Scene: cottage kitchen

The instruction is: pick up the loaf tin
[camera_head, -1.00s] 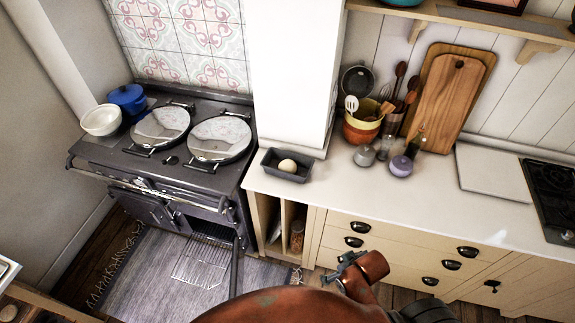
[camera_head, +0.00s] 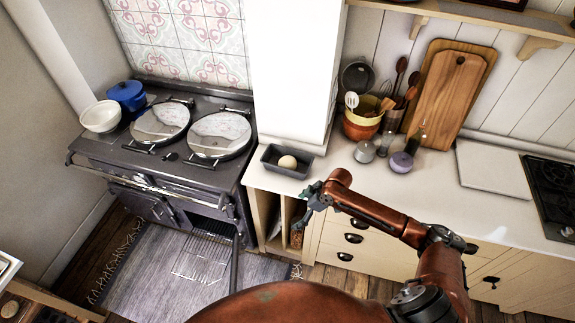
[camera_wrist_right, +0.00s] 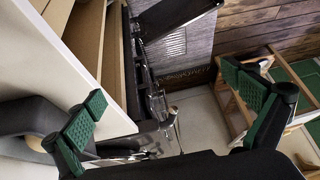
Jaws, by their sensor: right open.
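The loaf tin (camera_head: 268,166) is a dark grey rectangular tin on the pale worktop, at its left end beside the white pillar. A round pale dough-like ball (camera_head: 288,162) lies in it. My right gripper (camera_head: 309,192) is just in front of the worktop edge, to the right of and nearer than the tin, and is not touching it. In the right wrist view my gripper (camera_wrist_right: 165,115) has its two green-padded fingers wide apart with nothing between them. A dark grey curved shape at the left there may be the tin, but I cannot tell. My left gripper is not seen.
The dark range cooker (camera_head: 165,150) stands left of the worktop, its lower door open. A blue pot (camera_head: 127,95) and white bowl (camera_head: 101,117) sit on it. Utensil pots (camera_head: 361,122), a lilac-lidded jar (camera_head: 401,162) and cutting boards (camera_head: 447,95) stand right of the pillar.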

